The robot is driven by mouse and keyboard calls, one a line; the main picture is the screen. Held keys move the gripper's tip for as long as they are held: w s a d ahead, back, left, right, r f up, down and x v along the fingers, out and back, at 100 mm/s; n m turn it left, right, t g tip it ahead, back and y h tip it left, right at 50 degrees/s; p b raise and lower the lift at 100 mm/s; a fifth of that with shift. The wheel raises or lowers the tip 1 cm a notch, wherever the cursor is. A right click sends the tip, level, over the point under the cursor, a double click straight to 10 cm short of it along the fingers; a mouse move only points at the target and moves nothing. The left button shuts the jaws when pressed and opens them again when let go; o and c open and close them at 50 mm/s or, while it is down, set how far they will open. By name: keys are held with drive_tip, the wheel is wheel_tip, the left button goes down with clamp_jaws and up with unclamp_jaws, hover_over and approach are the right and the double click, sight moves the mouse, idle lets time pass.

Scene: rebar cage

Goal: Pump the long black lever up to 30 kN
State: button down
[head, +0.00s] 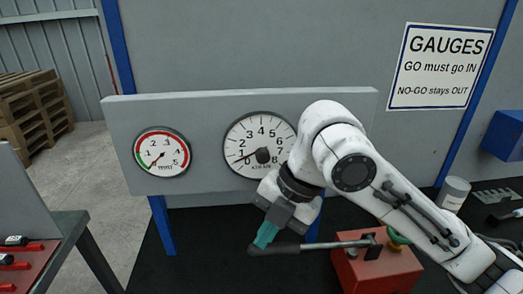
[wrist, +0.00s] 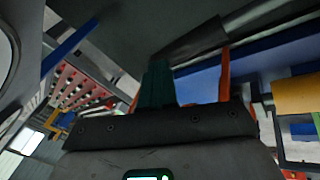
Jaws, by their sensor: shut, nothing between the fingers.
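The long lever has a black grip (head: 285,248) and a grey rod, and runs roughly level from the red pump box (head: 375,270) to the left. My gripper (head: 265,235) points down at the grip's left end, its teal fingers shut with nothing between them. The fingers overlap the grip in the picture; I cannot tell if they touch it. In the wrist view the dark grip (wrist: 195,42) passes just beyond the teal fingers (wrist: 157,82). The large gauge (head: 260,130), marked x10 kN, has its needle at the lower left, near 1.
A smaller gauge (head: 162,150) with green and red bands shares the grey panel (head: 205,180). A white can (head: 454,193) stands on the dark bench at right. A tray with red tools (head: 20,268) is at lower left. Pallets (head: 33,112) stand behind.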

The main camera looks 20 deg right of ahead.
drive_tip(key=shift+f+b, duration=0.4)
drive_tip(key=shift+f, duration=0.15)
drive_tip(key=shift+f+b, duration=0.35)
drive_tip(key=shift+f, duration=0.05)
drive_tip(key=w+a+p+v, duration=0.1)
drive_tip(key=p+v, duration=0.7)
drive_tip(key=v, duration=0.2)
drive_tip(key=shift+s+a+r, duration=0.25)
drive_tip(key=shift+r, duration=0.3)
idle(0.5)
drive_tip(key=shift+b+x, duration=0.45)
drive_tip(key=shift+x, duration=0.3)
